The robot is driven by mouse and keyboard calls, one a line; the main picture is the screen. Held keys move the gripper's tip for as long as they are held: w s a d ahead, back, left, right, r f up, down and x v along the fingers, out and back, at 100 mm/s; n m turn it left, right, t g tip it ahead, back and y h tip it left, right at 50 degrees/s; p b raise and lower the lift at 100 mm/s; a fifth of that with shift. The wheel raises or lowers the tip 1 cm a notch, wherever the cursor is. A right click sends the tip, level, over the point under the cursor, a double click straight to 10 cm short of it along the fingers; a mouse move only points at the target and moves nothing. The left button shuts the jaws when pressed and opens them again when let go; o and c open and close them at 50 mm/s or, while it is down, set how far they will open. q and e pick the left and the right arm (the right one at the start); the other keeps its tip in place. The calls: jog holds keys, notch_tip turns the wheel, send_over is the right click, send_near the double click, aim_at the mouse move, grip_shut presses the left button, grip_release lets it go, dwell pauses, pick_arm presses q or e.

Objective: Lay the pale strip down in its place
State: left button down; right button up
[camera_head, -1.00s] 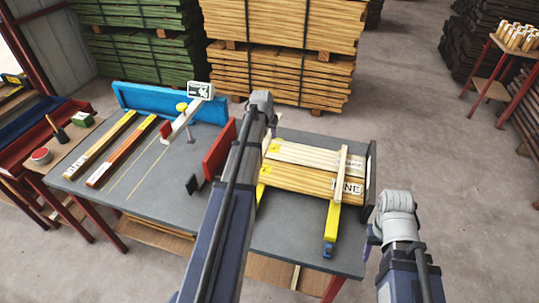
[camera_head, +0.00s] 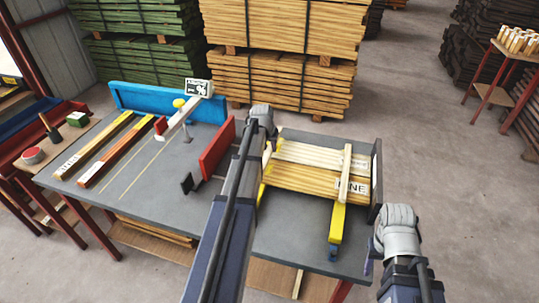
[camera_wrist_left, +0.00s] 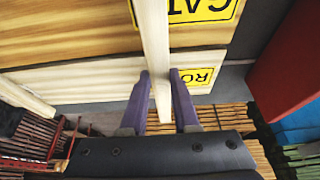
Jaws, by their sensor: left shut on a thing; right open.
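The pale strip (camera_wrist_left: 153,45) is a thin light wooden stick. In the left wrist view my left gripper (camera_wrist_left: 160,76) has its purple fingers on both sides of it, shut on it. It crosses above the stacked boards, over a yellow label; I cannot tell whether it touches them. In the head view only a bit of it shows beside my arm, at the boards' left end. A second pale strip (camera_head: 346,175) lies across the right part of the pine boards (camera_head: 305,180). My right gripper (camera_head: 369,262) is mostly hidden behind its wrist, off the table's right side.
A red plate (camera_head: 217,150) stands on the grey table (camera_head: 285,235) left of my left arm. A yellow bar (camera_head: 337,222) is in front of the boards, and a dark upright plate (camera_head: 376,178) closes their right end. A moisture gauge (camera_head: 197,90) stands further back.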

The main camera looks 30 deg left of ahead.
pick_arm(q)
jog(key=shift+f+b, duration=0.65)
jog(key=shift+f, duration=0.45)
pick_arm(e)
jog(key=shift+f, duration=1.1)
pick_arm(q)
jog(key=shift+f, duration=0.1)
pick_arm(e)
jog(key=shift+f, duration=0.1)
pick_arm(q)
jog(key=shift+f, duration=0.15)
jog(key=c, duration=0.7)
grip_release()
pick_arm(e)
jog(key=shift+f, duration=0.15)
pick_arm(q)
jog(key=shift+o, duration=0.2)
jog(key=shift+s+r+p, duration=0.1)
jog(key=shift+r+p, duration=0.25)
jog(key=shift+r, duration=0.2)
jog(key=p+v, duration=1)
jog(key=v, duration=0.1)
jog(key=shift+s+r, duration=0.2)
pick_arm(e)
notch_tip(320, 180, up, 12)
jog(key=shift+f, duration=0.2)
